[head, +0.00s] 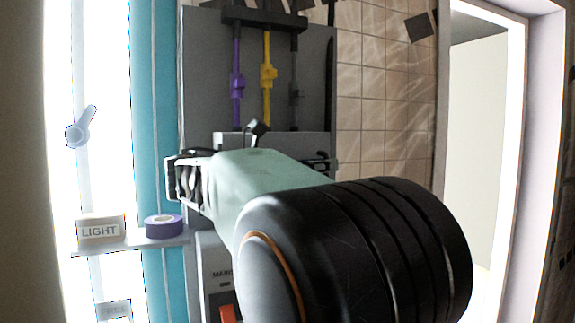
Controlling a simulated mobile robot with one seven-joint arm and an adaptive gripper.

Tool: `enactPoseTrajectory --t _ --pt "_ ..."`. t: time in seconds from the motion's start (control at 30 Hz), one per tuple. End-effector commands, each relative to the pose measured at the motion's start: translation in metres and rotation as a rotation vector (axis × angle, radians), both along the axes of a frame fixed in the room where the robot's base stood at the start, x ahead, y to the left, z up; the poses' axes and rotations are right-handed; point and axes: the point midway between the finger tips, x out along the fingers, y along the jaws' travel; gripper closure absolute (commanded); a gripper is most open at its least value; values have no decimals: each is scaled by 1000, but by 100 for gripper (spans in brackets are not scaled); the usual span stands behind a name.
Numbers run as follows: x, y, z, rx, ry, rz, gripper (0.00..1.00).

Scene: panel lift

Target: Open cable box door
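A grey cable box (205,90) stands upright in the middle of the head view. Its upper part shows a purple cable (237,75), a yellow cable (267,75) and a dark grey cable (295,85) hanging side by side from a black bar. I cannot make out a separate door on it. My arm crosses in front of its lower part and hides much of it. The end of my arm is near the box's middle; my gripper's fingers cannot be made out clearly, nor whether they touch anything.
A grey unit (210,265) with an orange-red switch (228,314) shows below my arm. On the left, a shelf (140,240) holds a purple tape roll (164,226) and a LIGHT sign (100,230). A tiled wall (385,110) and a bright doorway (475,130) are on the right.

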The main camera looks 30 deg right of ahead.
Motion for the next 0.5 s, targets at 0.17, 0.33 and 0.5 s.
enactPoseTrajectory --t 0.17,0.33,0.5 --pt "2 -12 0 0 0 0 85" --pt "2 -14 0 0 -1 1 85" --pt "2 -14 0 1 -1 1 92"
